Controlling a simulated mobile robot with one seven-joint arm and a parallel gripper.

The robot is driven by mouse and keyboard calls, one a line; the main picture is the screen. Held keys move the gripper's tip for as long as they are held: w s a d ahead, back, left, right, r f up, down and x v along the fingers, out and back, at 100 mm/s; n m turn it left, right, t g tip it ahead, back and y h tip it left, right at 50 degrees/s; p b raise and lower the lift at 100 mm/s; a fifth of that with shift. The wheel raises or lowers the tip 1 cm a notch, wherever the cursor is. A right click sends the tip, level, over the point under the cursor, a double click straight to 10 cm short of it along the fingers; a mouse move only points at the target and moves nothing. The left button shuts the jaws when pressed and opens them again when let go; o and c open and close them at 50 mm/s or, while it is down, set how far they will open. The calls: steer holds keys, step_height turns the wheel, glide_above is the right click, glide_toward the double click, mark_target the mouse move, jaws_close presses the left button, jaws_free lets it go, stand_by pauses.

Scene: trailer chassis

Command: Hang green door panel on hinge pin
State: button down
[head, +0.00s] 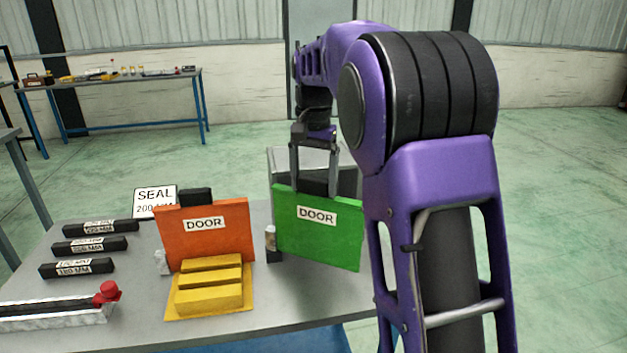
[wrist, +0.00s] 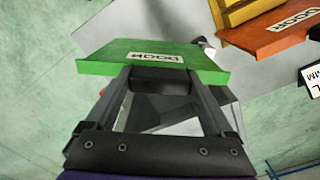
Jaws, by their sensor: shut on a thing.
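The green door panel (head: 318,245), labelled DOOR, hangs upright and slightly tilted in my gripper (head: 313,188). In the wrist view my gripper (wrist: 158,76) holds the green panel (wrist: 112,56) from above. A small pale pin on a dark base (head: 271,244) stands just beside the panel's left edge. It also shows in the wrist view (wrist: 206,45), close to the panel's end. I cannot tell whether panel and pin touch. The panel's lower right corner is near my arm.
An orange DOOR panel (head: 205,235) stands to the left, with a yellow stepped block (head: 210,285) before it. A grey box (head: 285,160) is behind the green panel. Black labelled bars (head: 88,245), a SEAL sign (head: 155,198) and a red knob (head: 108,291) occupy the table's left.

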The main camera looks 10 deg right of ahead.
jaws_free()
